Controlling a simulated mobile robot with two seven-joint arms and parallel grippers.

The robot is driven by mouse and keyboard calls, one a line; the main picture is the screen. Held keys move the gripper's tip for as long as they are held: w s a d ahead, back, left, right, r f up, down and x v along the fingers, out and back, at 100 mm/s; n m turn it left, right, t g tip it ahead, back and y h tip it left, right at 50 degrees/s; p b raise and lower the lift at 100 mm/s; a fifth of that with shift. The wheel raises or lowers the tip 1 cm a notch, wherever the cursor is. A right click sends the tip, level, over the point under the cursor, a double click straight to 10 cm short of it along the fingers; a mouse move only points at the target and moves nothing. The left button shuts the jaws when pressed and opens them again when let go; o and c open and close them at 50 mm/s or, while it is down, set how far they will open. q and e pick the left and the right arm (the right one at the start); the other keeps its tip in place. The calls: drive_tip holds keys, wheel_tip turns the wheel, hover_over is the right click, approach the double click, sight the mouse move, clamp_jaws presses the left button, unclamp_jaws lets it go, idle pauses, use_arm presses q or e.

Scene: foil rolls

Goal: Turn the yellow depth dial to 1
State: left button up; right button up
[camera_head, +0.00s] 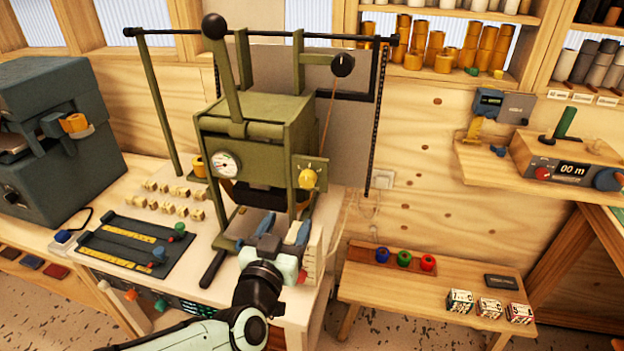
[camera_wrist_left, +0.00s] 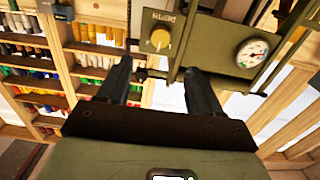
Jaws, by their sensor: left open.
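The yellow depth dial (camera_head: 307,179) sits on a green plate on the right side of the green press (camera_head: 262,135). In the left wrist view the yellow dial (camera_wrist_left: 159,38) shows on its plate beyond the fingertips, beside a lettered label that appears upside down. The dial's setting is too small to read. My left gripper (camera_head: 284,226) is below the dial, in front of the press, apart from the dial. In the left wrist view its two dark fingers (camera_wrist_left: 158,70) are spread, with nothing between them. My right gripper is not in view.
A round gauge (camera_head: 226,165) is on the press's front. A long lever with a black ball (camera_head: 214,27) rises above it. A slider panel (camera_head: 137,248) and small foil pieces lie left. A low bench (camera_head: 390,290) with coloured rolls stands right.

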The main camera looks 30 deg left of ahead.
sight(306, 181)
use_arm(q)
drive_tip(key=x, duration=0.4)
drive_tip(key=p+x, duration=0.1)
drive_tip(key=x, duration=0.8)
drive_tip(key=shift+a+r, duration=0.2)
drive_tip(key=shift+r, duration=0.2)
drive_tip(key=c, duration=1)
